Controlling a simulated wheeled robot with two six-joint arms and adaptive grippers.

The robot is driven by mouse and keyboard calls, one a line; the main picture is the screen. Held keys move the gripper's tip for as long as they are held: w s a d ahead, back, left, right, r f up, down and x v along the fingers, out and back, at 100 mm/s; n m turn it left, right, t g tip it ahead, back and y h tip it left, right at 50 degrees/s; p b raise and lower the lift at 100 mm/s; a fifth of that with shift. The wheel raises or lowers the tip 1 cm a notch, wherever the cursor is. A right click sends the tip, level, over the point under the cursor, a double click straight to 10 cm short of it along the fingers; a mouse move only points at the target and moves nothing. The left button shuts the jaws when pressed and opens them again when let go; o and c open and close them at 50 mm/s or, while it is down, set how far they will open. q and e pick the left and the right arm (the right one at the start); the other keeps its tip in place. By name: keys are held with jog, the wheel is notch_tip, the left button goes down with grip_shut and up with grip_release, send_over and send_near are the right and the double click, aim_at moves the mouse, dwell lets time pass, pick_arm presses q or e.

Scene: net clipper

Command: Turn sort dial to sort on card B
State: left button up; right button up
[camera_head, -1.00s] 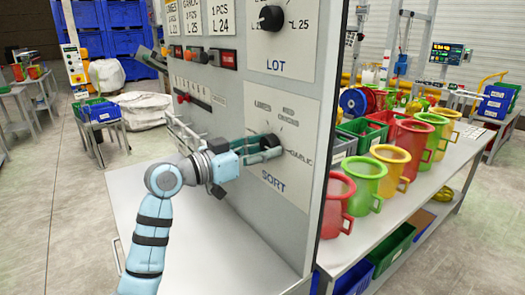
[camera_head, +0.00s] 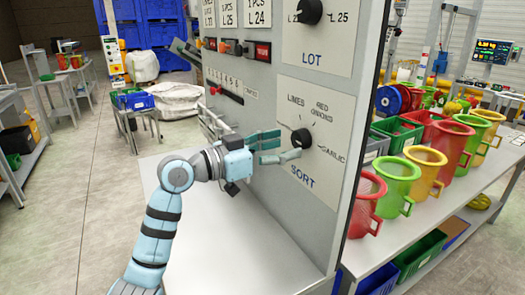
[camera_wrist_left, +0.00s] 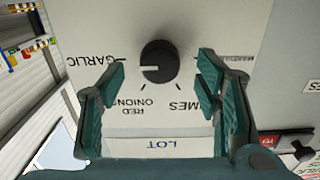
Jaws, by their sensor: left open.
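The sort dial (camera_head: 301,138) is a black round knob on the white SORT plate (camera_head: 318,170), with LIMES, RED ONIONS and GARLIC around it. In the left wrist view the plate appears upside down, and the dial (camera_wrist_left: 158,62) has its light mark toward the GARLIC side. My left gripper (camera_head: 288,144) is open just in front of the dial. In the wrist view its teal fingers (camera_wrist_left: 161,70) are spread to either side, with gaps to the knob. Cards (camera_head: 230,12) hang at the panel's top; which is card B cannot be read. My right gripper is not in view.
The LOT dial (camera_head: 309,11) is above the SORT plate. Buttons and a red display (camera_head: 262,51) are to the left. A grey shelf (camera_head: 235,240) lies below the panel. Coloured mugs (camera_head: 398,182) stand on the right table.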

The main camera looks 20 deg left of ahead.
pick_arm(q)
jog(key=v, duration=0.8)
jog(key=shift+s, duration=0.1)
jog(key=shift+s+a, duration=0.1)
jog(key=shift+a, duration=0.15)
